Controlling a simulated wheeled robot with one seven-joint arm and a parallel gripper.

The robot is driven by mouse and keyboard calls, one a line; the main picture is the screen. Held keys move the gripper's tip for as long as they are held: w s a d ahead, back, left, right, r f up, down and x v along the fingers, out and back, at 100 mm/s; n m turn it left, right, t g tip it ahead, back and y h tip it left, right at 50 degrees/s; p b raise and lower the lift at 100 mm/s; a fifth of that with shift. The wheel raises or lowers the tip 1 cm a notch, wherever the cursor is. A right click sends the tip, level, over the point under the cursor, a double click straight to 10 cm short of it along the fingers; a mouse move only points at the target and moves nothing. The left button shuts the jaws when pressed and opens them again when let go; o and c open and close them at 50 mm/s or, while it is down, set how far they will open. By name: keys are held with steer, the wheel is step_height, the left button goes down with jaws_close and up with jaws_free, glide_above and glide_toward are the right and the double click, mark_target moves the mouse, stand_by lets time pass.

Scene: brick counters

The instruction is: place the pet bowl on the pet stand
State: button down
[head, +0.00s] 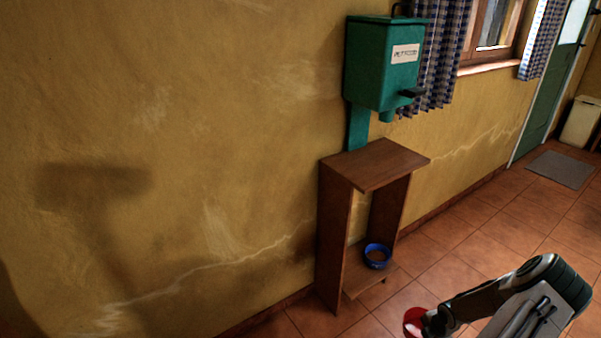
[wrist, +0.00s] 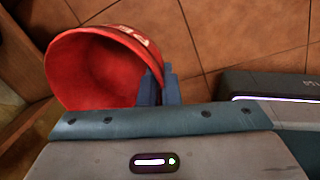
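A red pet bowl (head: 412,320) shows at the bottom of the head view, and large in the wrist view (wrist: 95,70), with its open side facing the camera. My gripper (head: 432,322) is at the bowl's right side. In the wrist view the blue fingers of my gripper (wrist: 161,86) are close together on the bowl's rim, pinching its wall. The bowl looks empty. The wooden pet stand (head: 375,165) is against the wall, up and left of my gripper. A blue bowl (head: 377,256) sits on its low shelf.
A green dispenser (head: 382,65) hangs on the wall above the stand. The tiled floor (head: 450,260) right of the stand is clear. A grey mat (head: 561,170) lies by the green door (head: 549,85), with a pale bin (head: 581,122) beyond.

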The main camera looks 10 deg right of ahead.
steer(key=w+a+r+m+h, duration=0.1)
steer(key=w+a+r+m, duration=0.9)
steer(key=w+a+r, duration=0.5)
steer(key=w+a+r+m+g, duration=0.15)
steer(key=a+r+m, duration=0.25)
steer(key=a+r, duration=0.5)
steer(key=w+a+r+m, duration=0.3)
steer(key=a+r+m, duration=0.15)
steer(key=a, duration=0.85)
steer(key=s+r+p, duration=0.2)
steer(key=r+p, duration=0.7)
steer(key=r, duration=0.1)
steer(key=s+r+p, duration=0.3)
steer(key=r+p, duration=0.6)
steer(key=r, duration=0.2)
steer(key=s+f, duration=0.4)
steer(key=f, duration=0.1)
steer(key=shift+s+d+f+h, duration=0.25)
steer(key=shift+d+f+h, duration=0.1)
steer(key=shift+f+h, duration=0.05)
